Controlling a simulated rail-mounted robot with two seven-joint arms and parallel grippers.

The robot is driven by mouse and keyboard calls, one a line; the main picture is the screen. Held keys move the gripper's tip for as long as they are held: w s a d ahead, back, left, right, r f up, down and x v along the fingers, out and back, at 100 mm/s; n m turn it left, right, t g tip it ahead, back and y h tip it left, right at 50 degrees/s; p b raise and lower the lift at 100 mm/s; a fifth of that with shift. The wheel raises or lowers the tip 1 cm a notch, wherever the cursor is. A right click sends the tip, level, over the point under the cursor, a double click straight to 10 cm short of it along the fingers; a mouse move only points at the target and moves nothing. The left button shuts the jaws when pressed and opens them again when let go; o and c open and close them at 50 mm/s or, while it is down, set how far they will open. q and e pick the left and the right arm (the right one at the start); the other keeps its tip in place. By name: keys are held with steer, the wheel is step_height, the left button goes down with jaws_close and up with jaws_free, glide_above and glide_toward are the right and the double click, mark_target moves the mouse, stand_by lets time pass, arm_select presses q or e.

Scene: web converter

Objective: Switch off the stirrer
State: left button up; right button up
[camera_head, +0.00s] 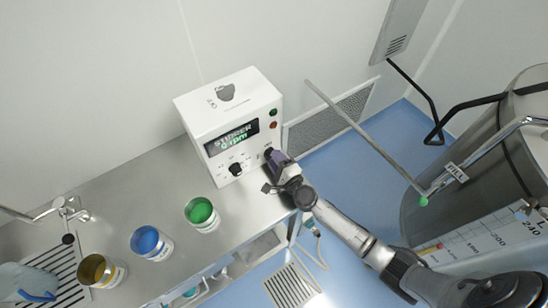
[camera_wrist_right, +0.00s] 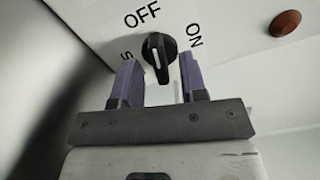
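The stirrer is a white box (camera_head: 190,112) at the back of the bench. Its lit display (camera_head: 232,137) reads "STIRRER", with what looks like 0 rpm below. My right gripper (camera_head: 274,158) is at the lower right of its front panel. In the right wrist view, a black switch knob (camera_wrist_right: 158,52) has labels OFF above and ON to the right; its white mark points roughly up at OFF. My right gripper (camera_wrist_right: 159,66) is open, with purple fingers on both sides of the knob and visible gaps. Contact cannot be told. My left gripper is out of view.
Another black knob (camera_head: 236,169) is left of the gripper. Green (camera_head: 274,112) and red (camera_head: 273,125) buttons sit above it. Green (camera_head: 202,214), blue (camera_head: 151,243) and yellow (camera_head: 101,271) paint cans stand on the bench. A large tank (camera_head: 440,205) stands at right.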

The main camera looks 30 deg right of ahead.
steer(key=shift+w, duration=0.65)
jaws_close()
